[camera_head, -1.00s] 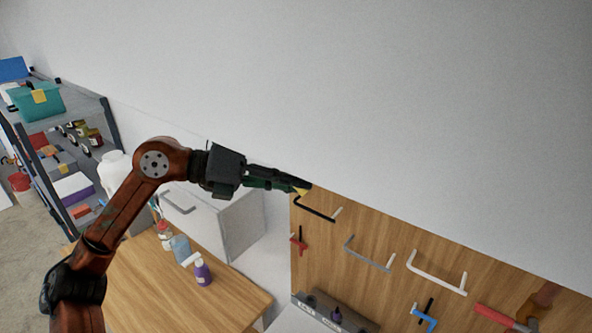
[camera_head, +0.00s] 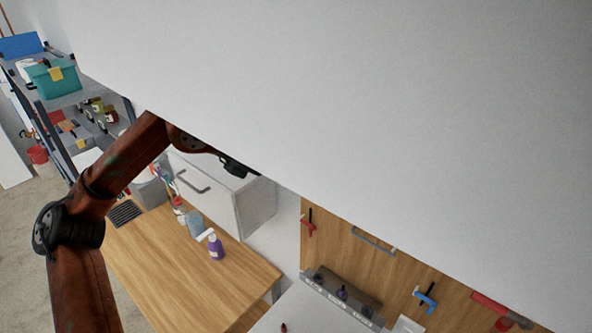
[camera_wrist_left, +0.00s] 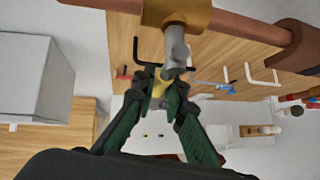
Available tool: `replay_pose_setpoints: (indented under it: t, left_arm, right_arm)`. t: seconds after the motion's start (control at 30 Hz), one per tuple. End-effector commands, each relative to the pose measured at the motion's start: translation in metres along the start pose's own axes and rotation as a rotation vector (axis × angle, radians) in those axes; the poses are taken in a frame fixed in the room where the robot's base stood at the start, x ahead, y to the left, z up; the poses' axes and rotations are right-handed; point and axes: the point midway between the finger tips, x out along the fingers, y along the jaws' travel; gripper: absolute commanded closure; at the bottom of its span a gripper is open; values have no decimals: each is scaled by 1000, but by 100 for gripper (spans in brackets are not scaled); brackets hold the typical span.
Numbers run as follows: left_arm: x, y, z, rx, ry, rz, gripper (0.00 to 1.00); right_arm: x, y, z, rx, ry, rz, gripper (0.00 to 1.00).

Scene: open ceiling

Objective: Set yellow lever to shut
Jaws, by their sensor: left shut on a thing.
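The yellow lever (camera_wrist_left: 158,88) shows in the left wrist view as a small yellow piece between my fingertips, below a grey valve stem (camera_wrist_left: 175,48). The stem hangs under a brass fitting (camera_wrist_left: 178,14) on a copper pipe (camera_wrist_left: 235,24). My left gripper (camera_wrist_left: 161,95) is shut on the lever, with a green-padded finger on each side. The fingers hide much of the lever, so its exact angle cannot be told. My right gripper is not in view.
A wooden pegboard (camera_head: 385,258) with handles and small tools is at lower right in the head view. A wooden worktop (camera_head: 170,265) holds a purple spray bottle (camera_head: 216,247), with a white cabinet (camera_head: 212,192) behind. Shelving with a teal box (camera_head: 52,78) stands at far left.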

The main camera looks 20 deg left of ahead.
Motion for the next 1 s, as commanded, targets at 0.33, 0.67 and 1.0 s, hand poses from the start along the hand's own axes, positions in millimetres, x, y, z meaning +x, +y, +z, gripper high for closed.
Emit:
replay_pose_setpoints:
  t: [0.33,0.67,1.0]
  left_arm:
    - [0,5,-2,66,21,64,100]
    - [0,6,-2,71,24,70,100]
    - [0,6,-2,70,22,69,73]
  right_arm:
    - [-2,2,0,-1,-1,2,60]
    - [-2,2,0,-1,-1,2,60]
    - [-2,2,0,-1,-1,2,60]
